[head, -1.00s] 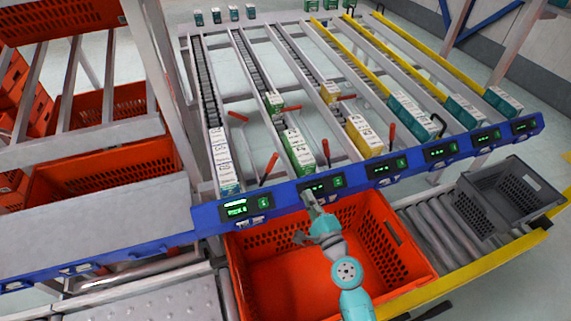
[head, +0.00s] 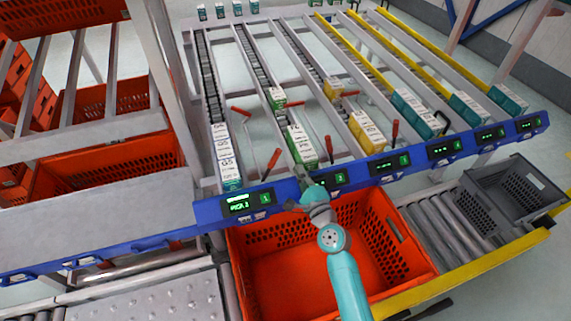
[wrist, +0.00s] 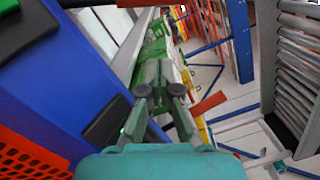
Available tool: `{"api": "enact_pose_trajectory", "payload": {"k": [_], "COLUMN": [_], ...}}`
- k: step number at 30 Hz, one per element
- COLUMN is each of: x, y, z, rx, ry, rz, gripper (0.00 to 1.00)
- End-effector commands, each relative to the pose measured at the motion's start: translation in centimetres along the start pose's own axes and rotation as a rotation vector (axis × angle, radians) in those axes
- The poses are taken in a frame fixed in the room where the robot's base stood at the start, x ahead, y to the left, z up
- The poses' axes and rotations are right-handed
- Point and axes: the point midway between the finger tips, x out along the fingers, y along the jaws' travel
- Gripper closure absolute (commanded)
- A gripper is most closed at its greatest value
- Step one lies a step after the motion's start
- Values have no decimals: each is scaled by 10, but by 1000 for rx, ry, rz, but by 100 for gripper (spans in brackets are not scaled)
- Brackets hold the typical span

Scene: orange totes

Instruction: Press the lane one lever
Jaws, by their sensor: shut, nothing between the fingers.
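The leftmost lane's lever, with a red handle (head: 271,163), stands just right of the row of white boxes (head: 227,160), behind the blue rail. My gripper (head: 300,173) is shut and empty at the top of the blue rail, to the right of this lever and apart from it in the head view. It is in front of the green and white boxes (head: 299,147) of the second lane. In the wrist view my gripper (wrist: 161,72) points toward green boxes (wrist: 158,48). A red handle (wrist: 208,103) shows beside the fingers; I cannot tell which lever it belongs to.
The blue rail (head: 410,160) carries several displays; the leftmost display (head: 248,204) is lit green. An orange tote (head: 265,285) is below my arm. A grey crate (head: 512,195) sits on rollers at right. More red levers (head: 394,132) stand between other lanes.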

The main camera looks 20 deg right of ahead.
Motion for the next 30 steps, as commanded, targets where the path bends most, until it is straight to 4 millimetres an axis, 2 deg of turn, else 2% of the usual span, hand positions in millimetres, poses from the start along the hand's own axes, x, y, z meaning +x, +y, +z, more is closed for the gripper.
{"api": "enact_pose_trajectory", "payload": {"k": [4,18,30], "x": [28,31,33], "y": [-1,1,0], "z": [1,29,39], "rx": [-1,-1,0], "ry": [-1,-1,0], "rz": [-2,2,0], "gripper": [100,100,100]}}
